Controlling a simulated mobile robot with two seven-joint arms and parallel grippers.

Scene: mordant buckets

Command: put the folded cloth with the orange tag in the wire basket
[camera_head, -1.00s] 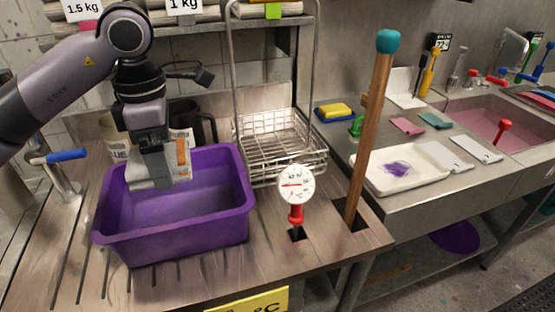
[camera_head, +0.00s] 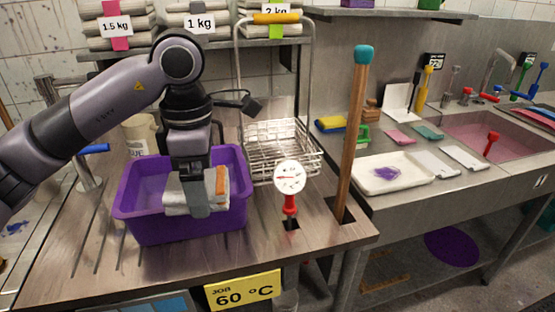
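My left gripper (camera_head: 197,208) is shut on a folded whitish cloth (camera_head: 180,198) with an orange tag (camera_head: 221,184) on its right side. The gripper points down, and the cloth is at the front right part of the purple tub (camera_head: 180,232). I cannot tell how far the cloth is above the tub floor. The empty wire basket (camera_head: 268,160) stands just right of the tub, with a tall wire handle and an orange grip (camera_head: 277,18). My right gripper is not in view.
A dial thermometer (camera_head: 289,178) with a red stem stands in front of the basket. A wooden stick (camera_head: 354,130) with a teal top rises to the right. Shelves behind hold folded cloths with weight signs (camera_head: 193,24). A white tray (camera_head: 390,180) lies farther right.

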